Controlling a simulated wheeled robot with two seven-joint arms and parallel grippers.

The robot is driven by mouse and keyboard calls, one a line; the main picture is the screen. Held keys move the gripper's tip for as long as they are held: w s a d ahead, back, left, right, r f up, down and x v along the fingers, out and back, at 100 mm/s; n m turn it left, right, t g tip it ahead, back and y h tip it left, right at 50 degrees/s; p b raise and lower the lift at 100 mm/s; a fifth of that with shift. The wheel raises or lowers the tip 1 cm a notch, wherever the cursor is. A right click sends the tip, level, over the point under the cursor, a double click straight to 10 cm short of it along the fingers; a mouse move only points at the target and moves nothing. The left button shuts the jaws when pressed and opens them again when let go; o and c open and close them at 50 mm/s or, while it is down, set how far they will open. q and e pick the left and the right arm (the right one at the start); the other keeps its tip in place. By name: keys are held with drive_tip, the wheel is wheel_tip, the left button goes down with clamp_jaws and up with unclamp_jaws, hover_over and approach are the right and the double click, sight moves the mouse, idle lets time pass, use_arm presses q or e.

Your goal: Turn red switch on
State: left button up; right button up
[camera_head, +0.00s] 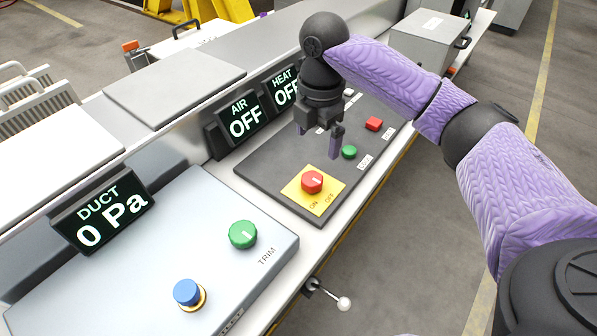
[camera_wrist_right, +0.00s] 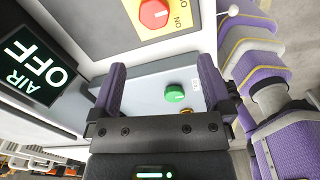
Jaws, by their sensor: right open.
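The red switch (camera_head: 312,182) is a round knob with a white mark on a yellow plate (camera_head: 296,197) lettered ON and OFF. The plate is at the near end of a dark grey panel (camera_head: 262,172). I cannot tell which word the mark points to. In the right wrist view, the red knob (camera_wrist_right: 153,13) shows at the top edge, beyond the fingers. My right gripper (camera_head: 318,143) is open and empty, fingers pointing down, above the panel and just behind the knob, apart from it. Its spread fingers also show in the right wrist view (camera_wrist_right: 162,80). My left gripper is not in view.
Displays read AIR OFF (camera_head: 243,120), HEAT OFF (camera_head: 284,87) and DUCT 0 Pa (camera_head: 103,212). A green button (camera_head: 349,152) and red button (camera_head: 374,124) sit close by. The TRIM panel holds a green knob (camera_head: 243,234) and blue knob (camera_head: 187,292). A ball-ended lever (camera_head: 343,303) juts from the front.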

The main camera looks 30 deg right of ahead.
sight(312, 178)
drive_tip(key=shift+w+f+b, duration=0.25)
drive_tip(key=shift+w+f, duration=0.05)
drive_tip(key=shift+f, duration=0.3)
drive_tip(key=shift+w+f+b, duration=0.25)
drive_tip(key=shift+f, duration=0.35)
wheel_tip(312, 178, down, 9)
drive_tip(key=b, duration=0.4)
drive_tip(key=shift+s+r, duration=0.1)
drive_tip(key=shift+r, duration=0.1)
drive_tip(key=shift+f, duration=0.4)
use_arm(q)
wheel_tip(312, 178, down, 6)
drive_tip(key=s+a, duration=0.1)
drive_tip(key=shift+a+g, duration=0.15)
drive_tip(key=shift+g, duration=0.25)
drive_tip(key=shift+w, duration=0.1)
